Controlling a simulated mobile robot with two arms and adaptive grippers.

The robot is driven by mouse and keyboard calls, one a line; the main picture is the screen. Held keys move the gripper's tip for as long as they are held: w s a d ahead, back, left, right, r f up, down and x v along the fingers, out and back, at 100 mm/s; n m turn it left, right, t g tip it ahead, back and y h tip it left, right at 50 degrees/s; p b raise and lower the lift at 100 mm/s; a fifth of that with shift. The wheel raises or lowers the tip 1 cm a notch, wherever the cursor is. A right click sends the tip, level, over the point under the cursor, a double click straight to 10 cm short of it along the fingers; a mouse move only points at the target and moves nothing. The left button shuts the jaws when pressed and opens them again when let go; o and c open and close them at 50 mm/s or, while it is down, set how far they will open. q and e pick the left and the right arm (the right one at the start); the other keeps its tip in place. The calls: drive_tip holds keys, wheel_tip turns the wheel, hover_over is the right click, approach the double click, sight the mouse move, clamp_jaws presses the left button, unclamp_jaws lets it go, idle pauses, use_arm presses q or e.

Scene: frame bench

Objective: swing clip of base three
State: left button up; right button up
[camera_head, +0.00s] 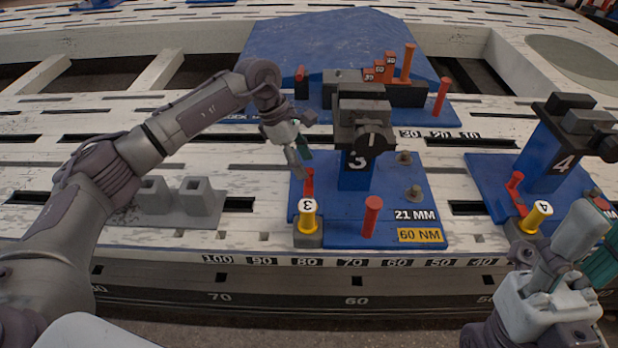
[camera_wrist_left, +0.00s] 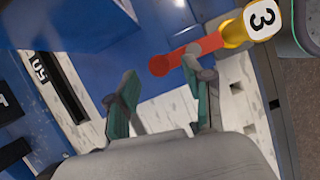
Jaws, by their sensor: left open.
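Base three (camera_head: 390,185) is a blue plate with a blue post marked 3 and a dark grey clip block (camera_head: 362,118) on top. At its front left corner, a yellow-capped piece marked 3 (camera_head: 307,218) stands on a grey block, with a red rod (camera_head: 309,180) just behind it. The left wrist view shows the yellow cap (camera_wrist_left: 236,31) and a red rod (camera_wrist_left: 187,54) near one fingertip. My left gripper (camera_head: 303,150) is open and empty, left of the post and above the plate. My right gripper (camera_head: 592,238) is at the lower right; its jaw gap is unclear.
Base four (camera_head: 485,180) stands to the right with its own yellow cap (camera_head: 537,214). Another red peg (camera_head: 371,216) stands at base three's front. A grey two-socket block (camera_head: 185,203) sits left, beneath my left arm. Behind is a blue plate with orange stepped blocks (camera_head: 381,70).

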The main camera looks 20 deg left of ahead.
sight(308, 171)
use_arm(q)
drive_tip(key=b+x, duration=0.1)
drive_tip(key=x, duration=0.3)
clamp_jaws()
